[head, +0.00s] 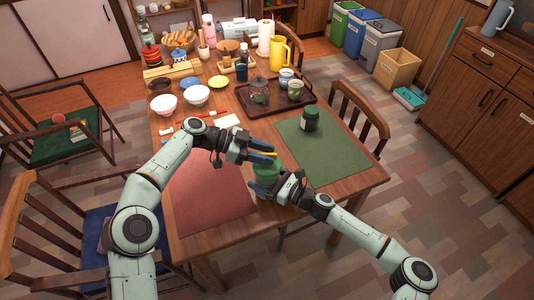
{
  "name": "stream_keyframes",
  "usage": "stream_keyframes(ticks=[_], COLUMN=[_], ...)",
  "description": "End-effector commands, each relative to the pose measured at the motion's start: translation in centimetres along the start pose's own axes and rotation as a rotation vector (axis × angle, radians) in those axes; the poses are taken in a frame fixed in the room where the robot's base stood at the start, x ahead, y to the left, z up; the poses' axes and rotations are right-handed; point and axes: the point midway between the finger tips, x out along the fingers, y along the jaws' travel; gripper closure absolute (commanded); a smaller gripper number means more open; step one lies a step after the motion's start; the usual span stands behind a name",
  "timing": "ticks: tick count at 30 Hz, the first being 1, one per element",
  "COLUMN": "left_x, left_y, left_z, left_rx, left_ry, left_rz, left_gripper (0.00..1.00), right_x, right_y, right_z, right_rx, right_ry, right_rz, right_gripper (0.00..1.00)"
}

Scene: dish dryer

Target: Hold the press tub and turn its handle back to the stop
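The green press tub (267,170) is at the near edge of the table, between my two grippers. My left gripper (248,152) comes in from the left at handle height. Its blue fingers look spread apart, with the handle's left end close to their tips; contact is unclear. My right gripper (265,181) is low at the tub's near right side. One blue finger lies across the tub's near side; the other is largely hidden, so its grip is unclear.
A brown tray (248,105) with cups stands behind. White bowls (197,95) are further left. Chairs flank the table.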

Motion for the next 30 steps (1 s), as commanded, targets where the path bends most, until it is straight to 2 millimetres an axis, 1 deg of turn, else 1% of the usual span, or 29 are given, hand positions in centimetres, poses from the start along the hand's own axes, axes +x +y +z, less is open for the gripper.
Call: stream_keyframes(ticks=[1,4,12,14,15,16,24,30], left_x=[0.43,0.85,0.96,0.95,0.95,0.95,0.91,0.85], left_y=[0.03,0.0,0.0,0.0,0.0,0.0,0.0,-0.01], left_z=[0.02,0.01,0.01,0.01,0.01,0.02,0.01,-0.06], left_rx=[0.0,0.0,0.0,0.0,0.0,0.0,-0.004,-0.028], left_ry=[0.0,0.0,0.0,0.0,0.0,0.0,0.0,0.002], left_rz=[0.001,-0.001,-0.001,-0.001,-0.001,-0.001,-0.009,-0.066], left_gripper=[0.63,0.63,0.63,0.82,0.95,1.0,1.0,1.0], right_x=[0.02,0.02,0.02,0.02,0.02,0.02,0.02,0.02], right_y=[0.07,0.07,0.06,0.07,0.06,0.06,0.06,0.06], right_z=[0.03,0.03,0.02,0.02,0.02,0.02,0.01,0.02], right_rx=[0.001,0.001,0.001,0.001,0.001,0.002,0.002,0.002], right_ry=[-0.001,-0.001,-0.001,-0.001,-0.001,-0.001,-0.001,-0.001], right_rz=[0.002,0.002,0.002,0.002,0.002,0.002,0.001,0.002], right_gripper=[0.68,0.68,0.68,0.68,0.68,0.68,0.68,0.68])
